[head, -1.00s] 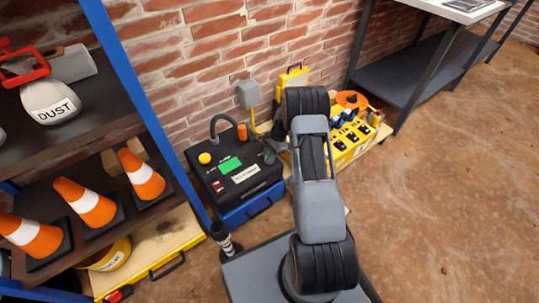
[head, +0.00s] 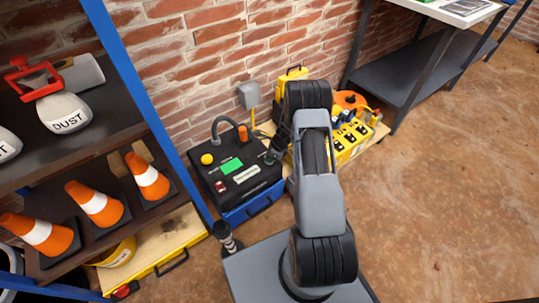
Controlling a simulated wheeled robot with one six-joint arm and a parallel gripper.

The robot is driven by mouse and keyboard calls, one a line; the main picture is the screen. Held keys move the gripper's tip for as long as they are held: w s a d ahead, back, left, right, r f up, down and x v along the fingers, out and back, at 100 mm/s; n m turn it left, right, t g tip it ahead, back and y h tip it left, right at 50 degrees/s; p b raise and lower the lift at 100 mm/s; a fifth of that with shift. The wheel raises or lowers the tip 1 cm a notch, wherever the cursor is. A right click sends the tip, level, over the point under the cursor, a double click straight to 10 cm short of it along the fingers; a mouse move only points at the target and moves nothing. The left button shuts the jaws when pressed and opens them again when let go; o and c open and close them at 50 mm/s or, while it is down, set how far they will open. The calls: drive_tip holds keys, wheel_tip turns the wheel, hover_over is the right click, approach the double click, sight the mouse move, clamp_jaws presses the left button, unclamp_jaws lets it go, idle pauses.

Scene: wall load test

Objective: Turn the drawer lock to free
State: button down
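A black machine (head: 236,172) with a green display (head: 231,165), a yellow knob (head: 207,159) and an orange knob stands against the brick wall. A blue drawer (head: 252,204) sits beneath it. I cannot make out a drawer lock for certain; a small dark upright part shows at the machine's right back corner. My gripper (head: 279,145) is a dark shape beside that corner, mostly hidden by my arm. I cannot tell whether its fingers are open or whether it touches anything.
A blue-framed shelf (head: 150,100) with traffic cones (head: 95,203) and dust bottles stands at left. A yellow-edged drawer (head: 165,245) lies low beneath it. A yellow battery rack (head: 350,140) is right of my arm. A workbench stands back right; the floor (head: 450,200) at right is clear.

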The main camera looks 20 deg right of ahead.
drive_tip(key=m+t+h, duration=0.1)
drive_tip(key=m, duration=0.3)
drive_tip(key=shift+s+f+b, duration=0.1)
drive_tip(key=shift+b, duration=0.25)
drive_tip(key=shift+a+m+t+h+b, duration=0.15)
drive_tip(key=shift+m+h+b, duration=0.25)
drive_tip(key=shift+m, duration=0.7)
drive_tip(key=shift+d+m+t+h+b, duration=0.1)
drive_tip(key=shift+m+t+h+b, duration=0.25)
drive_tip(key=shift+m, duration=0.75)
drive_tip(key=c, duration=1.1)
unclamp_jaws()
drive_tip(key=p+v, duration=0.2)
drive_tip(key=v, duration=0.2)
drive_tip(key=p+v, duration=0.2)
drive_tip(key=v, duration=0.3)
drive_tip(key=p+v, duration=0.2)
drive_tip(key=v, duration=0.3)
drive_tip(key=shift+a+p, duration=0.25)
drive_tip(key=shift+p, duration=0.1)
